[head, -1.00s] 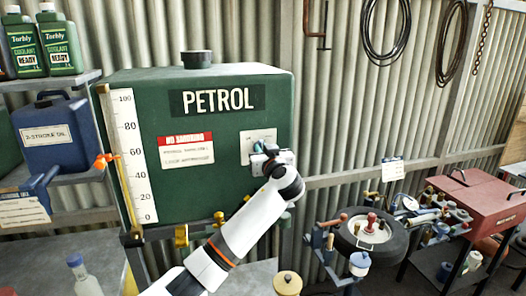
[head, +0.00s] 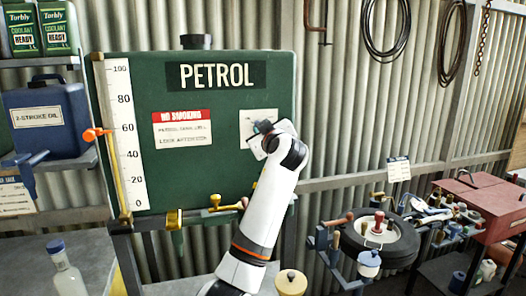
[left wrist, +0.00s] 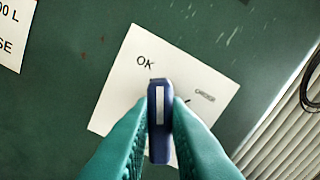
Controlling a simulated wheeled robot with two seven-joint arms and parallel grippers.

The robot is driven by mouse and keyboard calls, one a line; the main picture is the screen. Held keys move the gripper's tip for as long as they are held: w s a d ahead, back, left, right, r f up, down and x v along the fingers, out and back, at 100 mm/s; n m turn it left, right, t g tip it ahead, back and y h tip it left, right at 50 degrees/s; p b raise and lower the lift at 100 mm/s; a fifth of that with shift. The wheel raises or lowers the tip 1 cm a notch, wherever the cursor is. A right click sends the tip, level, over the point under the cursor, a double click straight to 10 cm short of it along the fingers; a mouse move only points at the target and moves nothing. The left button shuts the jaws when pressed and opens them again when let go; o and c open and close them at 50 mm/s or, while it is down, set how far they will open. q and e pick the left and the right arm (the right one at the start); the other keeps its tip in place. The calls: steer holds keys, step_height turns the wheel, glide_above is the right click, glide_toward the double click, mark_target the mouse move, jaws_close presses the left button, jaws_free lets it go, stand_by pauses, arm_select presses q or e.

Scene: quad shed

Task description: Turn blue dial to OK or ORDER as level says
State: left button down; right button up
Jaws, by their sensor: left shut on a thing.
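The green petrol tank (head: 225,165) has a white scale (head: 124,135) at its left, marked 0 to 100. An orange pointer (head: 95,133) beside the scale sits a little below 60. A white card (head: 256,118) on the tank's right side is partly hidden by my left gripper (head: 264,132). In the left wrist view the card (left wrist: 115,95) carries OK at upper left and ORDER at right. The blue dial (left wrist: 158,120) is between the teal fingers of my left gripper (left wrist: 158,130), shut on it. Its white stripe points up in that view, nearer OK than ORDER. My right gripper is not in view.
A shelf with green coolant bottles (head: 57,28) and a blue oil can (head: 45,125) is at the left. A tyre (head: 392,240) and red toolbox (head: 480,200) stand at the right.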

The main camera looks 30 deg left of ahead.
arm_select(q)
steer(key=shift+f+n+b, duration=0.2)
steer(key=shift+n+b, duration=1.5)
steer(key=shift+b, duration=0.2)
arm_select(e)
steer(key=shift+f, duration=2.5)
arm_select(q)
steer(key=c, duration=1.4)
jaws_free()
steer(key=shift+r, duration=0.1)
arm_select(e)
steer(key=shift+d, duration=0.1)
arm_select(q)
steer(key=shift+s, duration=0.1)
